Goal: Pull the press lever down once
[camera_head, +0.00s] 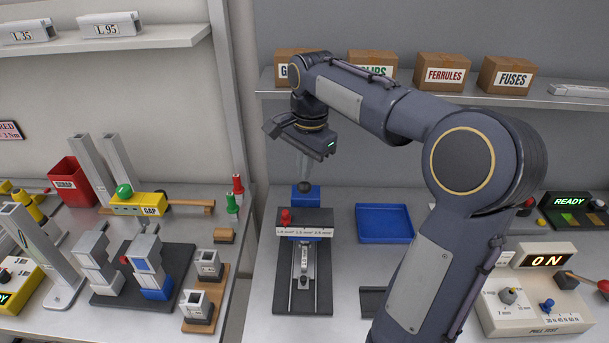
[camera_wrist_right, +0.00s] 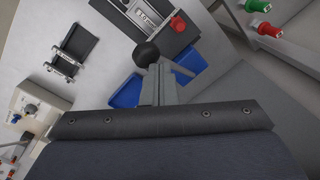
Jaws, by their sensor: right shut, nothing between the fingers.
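A press (camera_head: 303,232) stands mid-bench in the head view, with a red knob, a white strip marked with wire sizes and a dark slotted base; part of it shows in the wrist view (camera_wrist_right: 165,22). A black ball knob (camera_wrist_right: 146,54), apparently the lever's end, shows at my fingertips in the wrist view. The lever's rod is mostly hidden by my gripper. My right gripper (camera_head: 303,172) is shut with nothing between its fingers, pointing down above the back of the press. Its fingers (camera_wrist_right: 158,88) overlap the ball in the wrist view; I cannot tell whether they touch. My left gripper is out of view.
A blue tray (camera_head: 384,223) lies right of the press. A pull tester (camera_head: 535,300) reading ON, with a red-tipped lever, stands at the far right. Red and green posts (camera_head: 234,195) stand left. A shelf with labelled boxes (camera_head: 445,72) hangs behind my right arm.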

